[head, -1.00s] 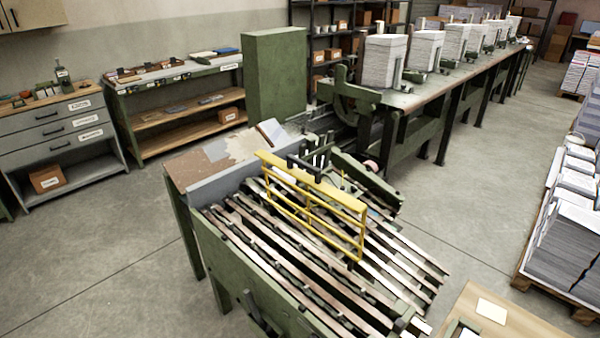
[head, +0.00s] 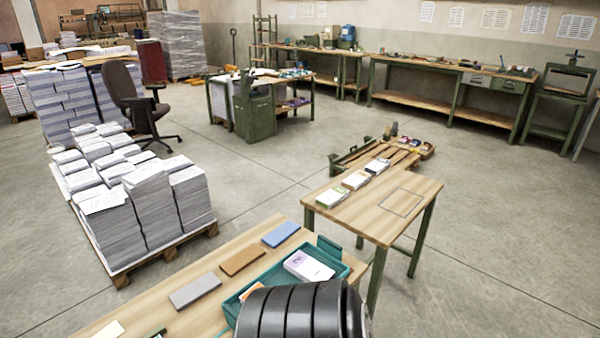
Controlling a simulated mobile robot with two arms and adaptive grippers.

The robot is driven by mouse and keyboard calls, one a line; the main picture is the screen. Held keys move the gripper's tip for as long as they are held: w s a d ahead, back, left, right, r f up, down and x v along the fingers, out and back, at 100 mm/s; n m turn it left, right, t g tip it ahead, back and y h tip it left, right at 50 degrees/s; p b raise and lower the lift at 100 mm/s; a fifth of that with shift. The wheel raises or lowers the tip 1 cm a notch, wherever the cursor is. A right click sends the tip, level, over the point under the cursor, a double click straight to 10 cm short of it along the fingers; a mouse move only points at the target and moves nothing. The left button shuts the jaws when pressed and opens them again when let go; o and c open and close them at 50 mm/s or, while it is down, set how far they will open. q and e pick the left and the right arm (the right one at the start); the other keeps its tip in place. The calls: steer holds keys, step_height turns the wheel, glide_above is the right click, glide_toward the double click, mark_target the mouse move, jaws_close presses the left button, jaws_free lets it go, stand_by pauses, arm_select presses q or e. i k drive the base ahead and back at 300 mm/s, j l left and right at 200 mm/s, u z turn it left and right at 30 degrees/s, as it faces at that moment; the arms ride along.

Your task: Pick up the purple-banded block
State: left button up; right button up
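A white block with purple marking (head: 309,265) lies in a teal tray (head: 346,269) on the near wooden table; it looks like the purple-banded block. A piece with orange (head: 252,291) shows lower in the same tray, mostly hidden. A black ribbed part, apparently of my arm, covers the tray's front. On the second table, several white blocks (head: 330,197) stand in a row along its left side; their band colours are too small to tell surely. Neither of my grippers is in view.
Grey (head: 195,290), brown (head: 243,261) and blue (head: 281,233) slabs lie on the near table (head: 150,310). The second table (head: 425,190) has a marked rectangle (head: 402,201) with nothing on it. A pallet of paper stacks (head: 145,205) stands left.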

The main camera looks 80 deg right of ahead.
mark_target(306, 268)
steer(key=l+z, duration=0.1)
steer(key=z, duration=2.6)
